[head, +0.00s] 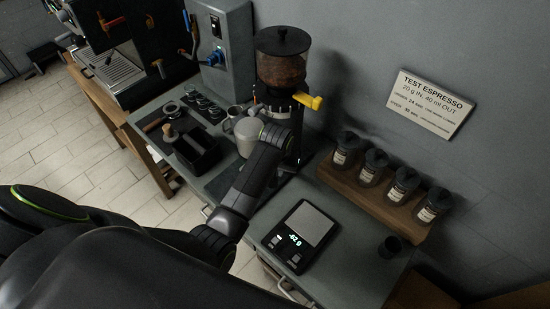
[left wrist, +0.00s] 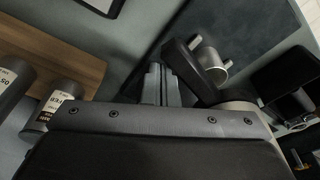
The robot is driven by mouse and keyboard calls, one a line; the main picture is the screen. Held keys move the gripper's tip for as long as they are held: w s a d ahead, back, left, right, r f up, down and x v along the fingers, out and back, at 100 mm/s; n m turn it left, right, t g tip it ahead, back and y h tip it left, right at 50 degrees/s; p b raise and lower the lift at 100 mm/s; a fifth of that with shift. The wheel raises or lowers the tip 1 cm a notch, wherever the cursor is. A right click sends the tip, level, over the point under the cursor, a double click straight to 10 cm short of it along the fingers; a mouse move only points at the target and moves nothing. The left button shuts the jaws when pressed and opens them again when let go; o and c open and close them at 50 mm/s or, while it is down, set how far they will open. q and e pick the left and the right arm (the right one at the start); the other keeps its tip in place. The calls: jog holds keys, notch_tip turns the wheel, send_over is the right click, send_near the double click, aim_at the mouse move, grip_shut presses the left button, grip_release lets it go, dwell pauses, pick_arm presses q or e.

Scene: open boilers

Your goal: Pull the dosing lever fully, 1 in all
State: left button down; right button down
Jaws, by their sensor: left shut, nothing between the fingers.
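The coffee grinder (head: 281,66) stands against the wall at the back of the counter, with a dark lid and a hopper of beans. A yellow lever handle (head: 308,101) sticks out to the right below the hopper; I take it as the dosing lever. My left arm reaches across the counter, and its gripper (head: 280,138) is at the grinder's front, below the handle. The arm hides the lower grinder. In the left wrist view the shut fingers (left wrist: 161,85) hold nothing, and the lever cannot be made out. My right gripper is not in view.
A scale (head: 301,235) sits on the counter right of the arm. A wooden rack (head: 375,200) of several jars stands along the wall. Left of the grinder are a black knock box (head: 196,148) and metal cups. The espresso machine (head: 130,45) is at far left.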

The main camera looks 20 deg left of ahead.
pick_arm(q)
jog(key=shift+s+a, duration=0.25)
jog(key=shift+s, duration=0.15)
notch_tip(320, 180, up, 8)
jog(key=shift+f, duration=0.2)
dwell(0.6)
dwell(1.2)
